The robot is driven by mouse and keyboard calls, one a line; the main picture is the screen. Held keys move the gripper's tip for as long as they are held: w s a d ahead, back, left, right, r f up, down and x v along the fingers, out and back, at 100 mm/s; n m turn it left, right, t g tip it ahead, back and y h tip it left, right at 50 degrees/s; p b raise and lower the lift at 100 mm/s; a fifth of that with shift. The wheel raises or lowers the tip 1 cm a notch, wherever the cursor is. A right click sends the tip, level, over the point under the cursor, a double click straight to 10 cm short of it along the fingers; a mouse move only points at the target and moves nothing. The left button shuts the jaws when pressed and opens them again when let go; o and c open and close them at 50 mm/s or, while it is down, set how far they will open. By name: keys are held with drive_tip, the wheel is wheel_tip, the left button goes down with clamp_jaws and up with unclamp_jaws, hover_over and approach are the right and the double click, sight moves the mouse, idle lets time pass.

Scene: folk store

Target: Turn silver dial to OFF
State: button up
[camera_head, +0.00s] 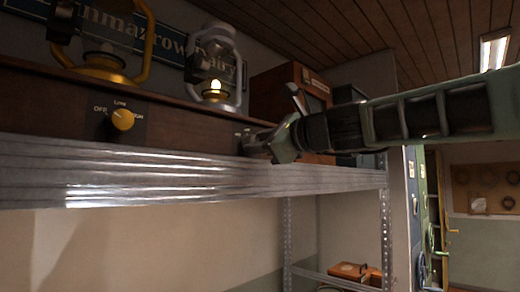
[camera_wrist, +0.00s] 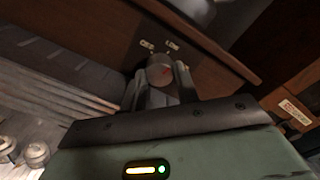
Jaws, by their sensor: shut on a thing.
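The silver dial (camera_wrist: 161,72) sits on a brown wooden panel in the wrist view, with small white labels above it, one reading LOW. My gripper (camera_wrist: 161,84) is shut on the dial, with a finger on each side of it. In the head view my gripper (camera_head: 256,142) reaches in from the right to the panel and hides most of the dial. A silver lantern (camera_head: 218,75) with a lit flame stands above the dial. A gold dial (camera_head: 123,119) with OFF and LOW labels is on the panel's left, below a gold lantern (camera_head: 100,45).
A metal shelf (camera_head: 180,175) runs along below the panel. A wooden box (camera_head: 290,90) stands right of the silver lantern, close to my arm. The room to the right, with a door and a pinboard (camera_head: 487,188), is farther back.

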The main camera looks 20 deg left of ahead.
drive_tip(key=n+b, duration=0.1)
drive_tip(key=n, duration=0.3)
drive_tip(key=shift+f+n+b, duration=0.1)
drive_tip(key=shift+n+b, duration=0.2)
drive_tip(key=shift+b, duration=0.05)
drive_tip(key=n+b, duration=0.1)
drive_tip(key=n, duration=0.2)
drive_tip(key=shift+n, duration=0.4)
drive_tip(key=n+b, duration=0.1)
drive_tip(key=n, duration=0.2)
drive_tip(key=shift+n+b, duration=0.6)
drive_tip(key=shift+n, duration=1.3)
drive_tip(key=o, duration=1)
drive_tip(key=shift+c, duration=0.2)
